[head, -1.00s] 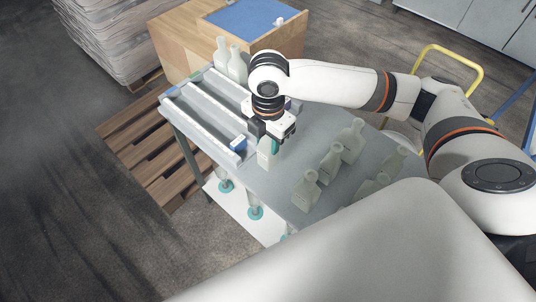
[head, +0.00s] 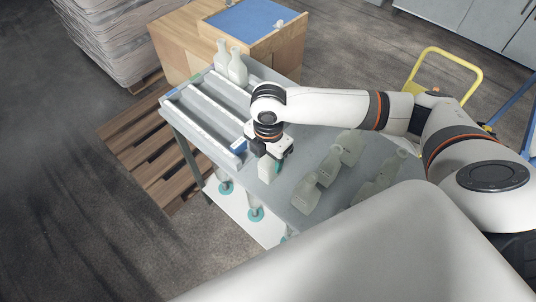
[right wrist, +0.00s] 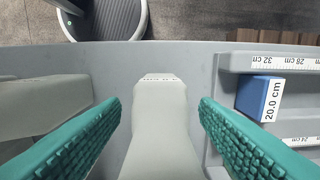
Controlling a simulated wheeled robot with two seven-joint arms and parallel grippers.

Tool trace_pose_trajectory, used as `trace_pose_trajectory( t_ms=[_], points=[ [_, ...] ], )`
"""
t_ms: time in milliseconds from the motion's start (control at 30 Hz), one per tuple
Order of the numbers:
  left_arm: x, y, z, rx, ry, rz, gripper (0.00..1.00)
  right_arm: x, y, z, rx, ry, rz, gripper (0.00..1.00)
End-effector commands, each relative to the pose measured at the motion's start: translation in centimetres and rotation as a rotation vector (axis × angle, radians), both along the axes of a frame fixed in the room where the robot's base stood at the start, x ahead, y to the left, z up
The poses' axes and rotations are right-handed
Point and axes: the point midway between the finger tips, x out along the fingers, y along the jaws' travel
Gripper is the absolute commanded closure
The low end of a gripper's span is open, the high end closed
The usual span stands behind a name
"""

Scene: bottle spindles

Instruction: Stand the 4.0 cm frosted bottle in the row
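My right gripper (head: 272,158) is over the near-left part of the grey table. A pale frosted bottle (head: 266,172) is under it, near the table's front edge. In the right wrist view, the bottle (right wrist: 160,125) is between the two teal finger pads, with a gap on each side, so the gripper is open. Its size label is too small to read. Two frosted bottles (head: 238,68) stand side by side at the far end of the grey channelled rack (head: 203,107). My left gripper is out of view.
Several other frosted bottles (head: 307,194) are on the table to the right. A blue block (right wrist: 270,98) marked 20.0 cm sits on the ruled rack, right of the bottle in the wrist view. A wooden box (head: 270,50) stands behind; a yellow-handled cart (head: 447,55) is at right.

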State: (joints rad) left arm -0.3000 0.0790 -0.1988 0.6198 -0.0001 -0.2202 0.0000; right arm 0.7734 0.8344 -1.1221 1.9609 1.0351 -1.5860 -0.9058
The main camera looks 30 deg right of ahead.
Motion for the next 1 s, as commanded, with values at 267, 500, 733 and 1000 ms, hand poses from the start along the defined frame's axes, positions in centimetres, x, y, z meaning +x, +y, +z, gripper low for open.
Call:
trace_pose_trajectory(
  t_ms=[267,500,733,1000],
  points=[
    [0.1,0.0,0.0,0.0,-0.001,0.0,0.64,0.0,0.0,0.1,0.0,-0.001,0.0,0.43],
    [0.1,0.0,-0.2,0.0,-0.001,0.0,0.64,0.1,0.0,2.7,0.0,-0.004,0.001,0.43],
    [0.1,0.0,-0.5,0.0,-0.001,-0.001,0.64,0.1,0.0,7.8,0.002,-0.006,0.002,0.43],
    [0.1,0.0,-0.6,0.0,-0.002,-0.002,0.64,0.1,0.0,11.7,0.002,-0.003,0.0,0.43]
  ],
)
